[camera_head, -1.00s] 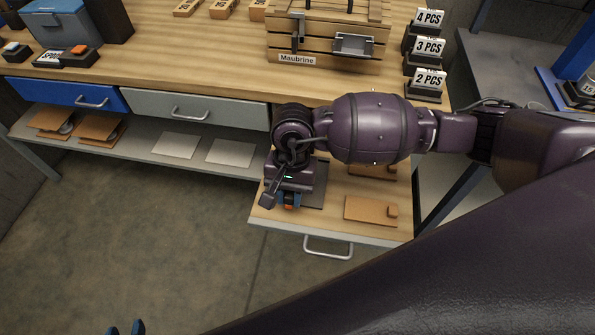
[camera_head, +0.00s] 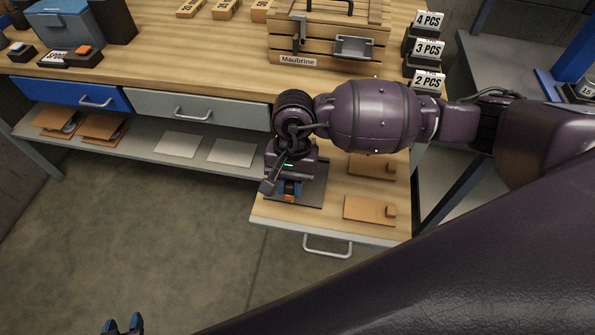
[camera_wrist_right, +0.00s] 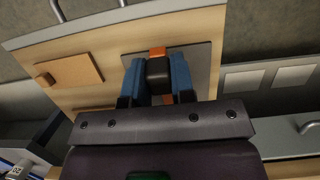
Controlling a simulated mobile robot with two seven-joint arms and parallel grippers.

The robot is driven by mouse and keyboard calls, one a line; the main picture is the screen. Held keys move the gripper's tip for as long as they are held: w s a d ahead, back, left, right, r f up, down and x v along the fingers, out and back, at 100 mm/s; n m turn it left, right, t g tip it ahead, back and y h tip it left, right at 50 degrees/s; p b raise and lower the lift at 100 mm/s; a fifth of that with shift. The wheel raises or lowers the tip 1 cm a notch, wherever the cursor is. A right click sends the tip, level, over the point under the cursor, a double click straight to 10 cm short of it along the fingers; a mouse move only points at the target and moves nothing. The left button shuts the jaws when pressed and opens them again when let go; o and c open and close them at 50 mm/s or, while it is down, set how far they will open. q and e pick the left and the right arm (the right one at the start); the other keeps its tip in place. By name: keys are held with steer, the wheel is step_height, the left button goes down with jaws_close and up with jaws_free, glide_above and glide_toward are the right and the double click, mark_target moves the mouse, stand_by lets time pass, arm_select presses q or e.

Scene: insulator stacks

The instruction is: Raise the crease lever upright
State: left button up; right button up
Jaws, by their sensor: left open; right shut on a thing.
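My right gripper (camera_head: 291,190) is over the open drawer of the bench. In the right wrist view its blue fingers (camera_wrist_right: 158,75) are shut on the black block (camera_wrist_right: 158,70) of the crease lever, with an orange part (camera_wrist_right: 157,51) showing just beyond it. Orange also shows below the fingertips in the head view (camera_head: 290,199). A dark grey plate (camera_head: 314,190) lies underneath, also seen in the right wrist view (camera_wrist_right: 204,55). The lever's pivot and exact tilt are hidden. My left gripper (camera_head: 123,323) is open and empty at the bottom left, over the floor.
Two brown boards (camera_head: 369,209) (camera_head: 373,167) with small blocks lie in the drawer, right of the plate. The drawer handle (camera_head: 327,246) faces the floor. A wooden crate (camera_head: 330,35) and number signs (camera_head: 428,50) stand on the bench. Floor at left is clear.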

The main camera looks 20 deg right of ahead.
steer(key=shift+r, duration=0.1)
steer(key=shift+w+p+v, duration=0.25)
steer(key=shift+p+v, duration=0.05)
steer(key=shift+v, duration=0.95)
steer(key=shift+d, duration=0.2)
steer(key=shift+w+d+r, duration=0.2)
steer(key=shift+w+r, duration=0.1)
steer(key=shift+r, duration=0.2)
steer(key=shift+w+d+r, duration=0.2)
steer(key=shift+w+r, duration=0.1)
steer(key=shift+r, duration=0.2)
steer(key=shift+w+r, duration=0.1)
